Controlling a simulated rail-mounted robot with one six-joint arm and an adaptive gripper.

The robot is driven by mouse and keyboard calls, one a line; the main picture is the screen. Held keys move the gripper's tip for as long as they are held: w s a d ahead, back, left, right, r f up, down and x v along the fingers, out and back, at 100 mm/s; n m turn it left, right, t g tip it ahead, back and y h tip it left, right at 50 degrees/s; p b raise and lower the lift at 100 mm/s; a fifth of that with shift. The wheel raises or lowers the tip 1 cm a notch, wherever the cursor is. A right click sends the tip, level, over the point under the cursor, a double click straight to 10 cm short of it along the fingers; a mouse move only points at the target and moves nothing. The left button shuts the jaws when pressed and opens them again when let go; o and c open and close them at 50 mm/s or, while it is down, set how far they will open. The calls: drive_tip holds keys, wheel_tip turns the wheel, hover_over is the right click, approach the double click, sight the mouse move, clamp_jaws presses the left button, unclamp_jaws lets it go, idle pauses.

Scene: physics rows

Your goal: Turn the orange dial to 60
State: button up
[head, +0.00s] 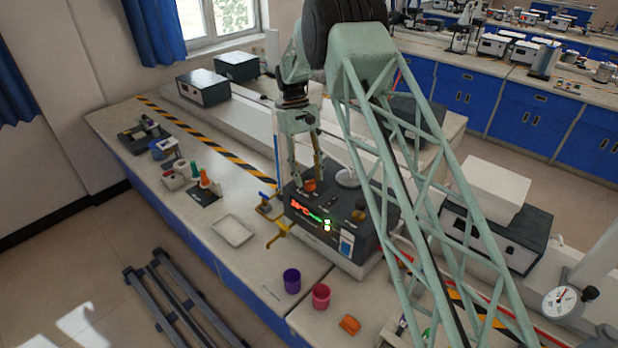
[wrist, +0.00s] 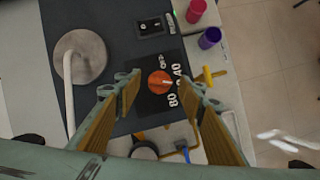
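The orange dial (head: 310,185) is on the top panel of a dark box-shaped device (head: 376,222). In the wrist view the dial (wrist: 160,83) is a round orange knob on a black plate with white numbers; 80 and 40 are readable, other marks are partly unclear. The dial's exact setting is too small to read. My gripper (head: 305,178) points down over the dial. In the wrist view my gripper (wrist: 158,90) has its two fingers apart, one on each side of the dial. I see gaps there and no clear contact.
A round grey plate (wrist: 88,57) lies left of the dial, and a black switch (wrist: 152,26) is near it. A yellow handle (head: 278,233) stands close to the device. Purple (head: 292,280) and pink (head: 321,296) cups and a white tray (head: 233,230) are on the bench.

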drive_tip(key=v, duration=1.1)
drive_tip(key=shift+r, duration=0.15)
drive_tip(key=s+d+r+m+t+y+b, duration=0.1)
drive_tip(key=s+d+r+b, duration=0.1)
drive_tip(key=s+d+r, duration=0.4)
drive_tip(key=s+d+r+m+t+b, duration=0.1)
drive_tip(key=s+d+r+b, duration=0.15)
drive_tip(key=r, duration=0.65)
drive_tip(key=s+d+r+t+b, duration=0.1)
drive_tip(key=s+d+r+b, duration=0.1)
drive_tip(key=s+d+r, duration=0.45)
drive_tip(key=s+d+r+t+b, duration=0.1)
drive_tip(key=s+d+b, duration=0.15)
drive_tip(key=s, duration=0.75)
drive_tip(key=s+d+f+m+t+y+b, duration=0.1)
drive_tip(key=s+d+b, duration=0.15)
drive_tip(key=s, duration=0.75)
drive_tip(key=s+d+f+m+t+b, duration=0.1)
drive_tip(key=s+d, duration=0.3)
drive_tip(key=s, duration=0.6)
drive_tip(key=s+d+f+m+t+b, duration=0.1)
drive_tip(key=s+f+b, duration=0.1)
drive_tip(key=s+f, duration=0.3)
drive_tip(key=s+d+f+t+b, duration=0.1)
drive_tip(key=s+f, duration=0.4)
drive_tip(key=s, duration=0.7)
drive_tip(key=shift+s+d+f+m+b, duration=0.3)
drive_tip(key=shift+d+f+m+b, duration=0.1)
drive_tip(key=shift+b, duration=0.15)
